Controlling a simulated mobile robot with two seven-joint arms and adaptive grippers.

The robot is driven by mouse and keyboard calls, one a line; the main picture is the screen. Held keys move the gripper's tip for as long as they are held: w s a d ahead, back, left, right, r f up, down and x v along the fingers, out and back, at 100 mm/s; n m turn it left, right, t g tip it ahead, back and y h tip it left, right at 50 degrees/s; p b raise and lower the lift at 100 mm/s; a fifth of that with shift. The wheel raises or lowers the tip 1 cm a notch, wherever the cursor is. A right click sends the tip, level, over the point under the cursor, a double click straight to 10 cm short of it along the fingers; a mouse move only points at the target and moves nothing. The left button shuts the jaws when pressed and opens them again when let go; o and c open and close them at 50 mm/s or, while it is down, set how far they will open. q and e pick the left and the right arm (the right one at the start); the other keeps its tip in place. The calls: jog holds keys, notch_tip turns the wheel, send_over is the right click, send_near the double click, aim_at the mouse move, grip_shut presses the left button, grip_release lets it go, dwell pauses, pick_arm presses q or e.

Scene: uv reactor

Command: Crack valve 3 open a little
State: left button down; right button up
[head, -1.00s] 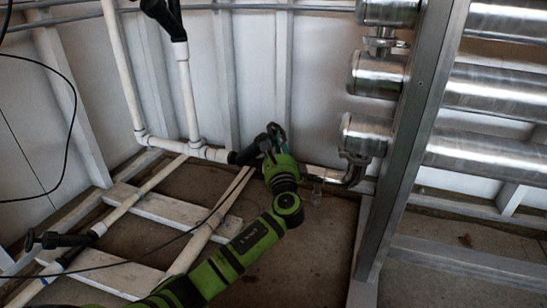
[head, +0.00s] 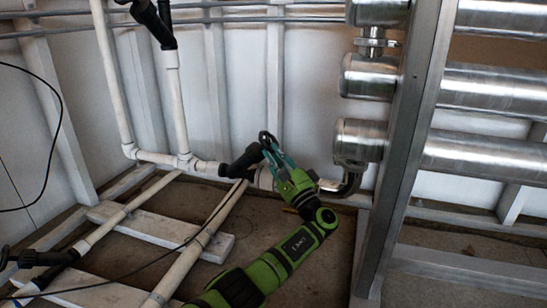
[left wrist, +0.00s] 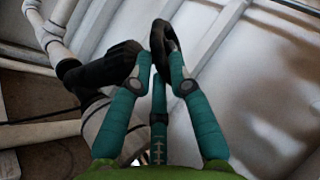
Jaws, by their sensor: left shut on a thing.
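A black valve (head: 240,165) sits in the low white pipe run by the wall; I see no number on it. Its body shows in the left wrist view (left wrist: 100,66), with its dark handle (left wrist: 163,38) standing up beside it. My left gripper (head: 268,146) has green housing and teal fingers. In the left wrist view its fingertips (left wrist: 160,62) are shut on the lower part of the handle. The fingers partly hide the handle. My right gripper is in neither view.
Other black valves stand on a vertical pipe (head: 160,24) and at the lower left (head: 42,258). Large metal cylinders (head: 480,155) and a grey upright frame (head: 400,150) close off the right. White boards and pipes cross the floor at left.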

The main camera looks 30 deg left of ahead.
pick_arm(q)
jog(key=shift+n+g, duration=0.4)
jog(key=c, duration=1.1)
grip_release()
jog(key=shift+a, duration=0.1)
jog(key=v, duration=1.2)
jog(key=shift+w+f, duration=0.1)
jog(key=shift+f, duration=0.1)
jog(key=shift+c, duration=0.2)
